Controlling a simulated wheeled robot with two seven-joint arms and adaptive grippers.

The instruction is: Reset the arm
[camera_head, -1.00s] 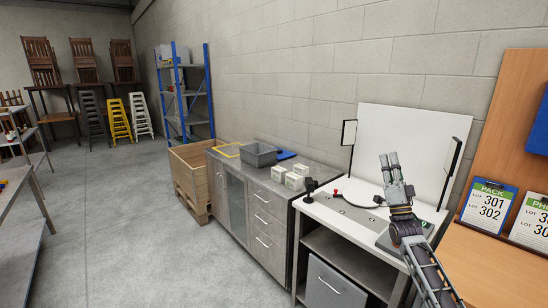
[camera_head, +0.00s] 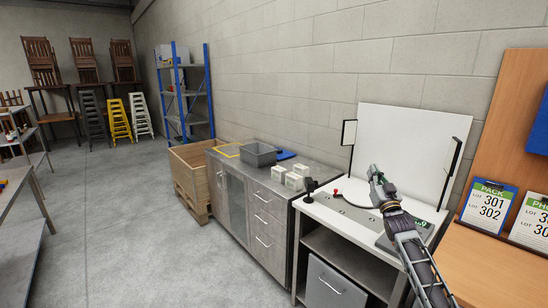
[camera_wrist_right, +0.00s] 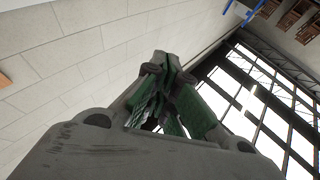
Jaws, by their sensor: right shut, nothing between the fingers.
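My right arm comes in from the bottom right in the head view. Its gripper (camera_head: 374,172) is raised above the white-topped workstation (camera_head: 335,212), in front of the white backboard (camera_head: 415,140). The gripper is shut with nothing in it. In the right wrist view the fingers (camera_wrist_right: 168,90) with green pads are together, seen against the block wall and a large window. My left gripper is not in view.
A steel-topped cabinet (camera_head: 262,218) carries a grey bin (camera_head: 259,155) and several white boxes (camera_head: 279,172). A red button (camera_head: 336,191) sits on the workstation. Clipboards (camera_head: 487,205) stand at right.

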